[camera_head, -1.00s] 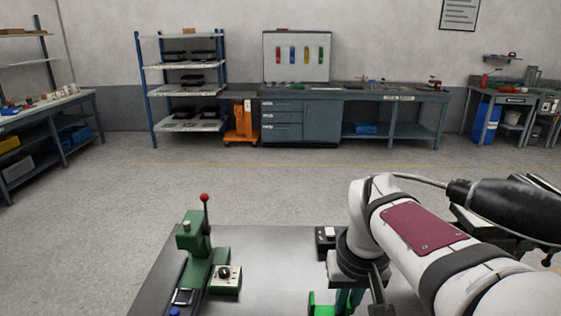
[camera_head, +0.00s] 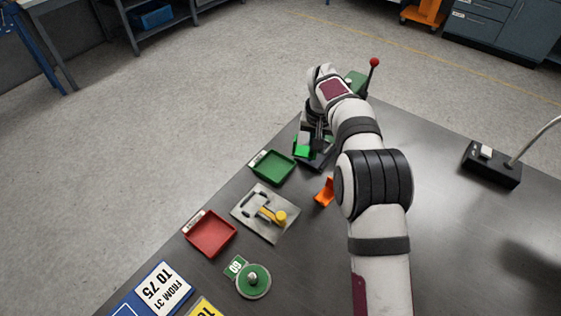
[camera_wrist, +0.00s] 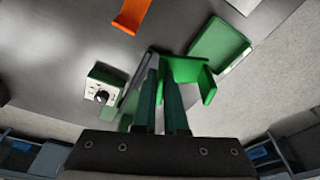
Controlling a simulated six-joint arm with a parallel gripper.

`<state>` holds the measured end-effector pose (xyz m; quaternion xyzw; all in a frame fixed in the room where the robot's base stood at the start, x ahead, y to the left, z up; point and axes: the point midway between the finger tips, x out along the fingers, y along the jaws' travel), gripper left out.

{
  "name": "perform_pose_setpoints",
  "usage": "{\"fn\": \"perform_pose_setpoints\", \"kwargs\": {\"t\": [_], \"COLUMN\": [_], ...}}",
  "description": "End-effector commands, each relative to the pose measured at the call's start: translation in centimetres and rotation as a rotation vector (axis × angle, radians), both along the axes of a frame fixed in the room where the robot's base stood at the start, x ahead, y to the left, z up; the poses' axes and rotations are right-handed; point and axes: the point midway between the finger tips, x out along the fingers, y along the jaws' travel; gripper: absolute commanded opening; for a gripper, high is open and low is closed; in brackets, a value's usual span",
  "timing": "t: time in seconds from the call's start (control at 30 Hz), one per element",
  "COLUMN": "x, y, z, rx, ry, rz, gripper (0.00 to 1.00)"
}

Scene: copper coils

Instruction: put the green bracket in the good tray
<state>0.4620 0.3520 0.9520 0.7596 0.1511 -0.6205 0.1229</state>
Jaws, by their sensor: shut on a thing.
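My gripper (camera_wrist: 160,78) is shut on the green bracket (camera_wrist: 184,68), an L-shaped piece, in the wrist view. In the head view the bracket (camera_head: 302,151) is at my gripper (camera_head: 318,143), partly hidden by it. The green tray (camera_head: 289,161), which I take for the good tray, lies just left of and nearer than the bracket. It has a small white label, too small to read.
A red tray (camera_head: 210,233), a metal plate with a yellow-handled clamp (camera_head: 270,212) and a green round dial piece (camera_head: 253,281) lie nearer. An orange bracket (camera_head: 325,191) stands beside my arm. A green press with a red knob (camera_head: 374,62) stands behind my gripper.

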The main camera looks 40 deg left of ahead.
Motion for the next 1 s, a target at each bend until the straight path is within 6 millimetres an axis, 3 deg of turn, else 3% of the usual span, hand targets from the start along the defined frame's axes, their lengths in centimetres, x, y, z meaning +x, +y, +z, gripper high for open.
{"fn": "perform_pose_setpoints", "kwargs": {"t": [0.2,0.3,0.43,0.63,1.0], "x": [-1.8,-1.9,-2.2,-2.2,-2.2], "y": [6.7,8.0,8.6,8.6,8.6], "z": [-4.4,-5.1,-5.8,-9.2,-9.7], "rx": [-0.001,-0.001,-0.002,-0.001,0.0], "ry": [0.002,0.0,0.001,0.002,0.001], "rz": [0.002,0.001,0.0,-0.001,-0.002], "gripper": [0.0,0.0,0.0,0.0,0.0]}}
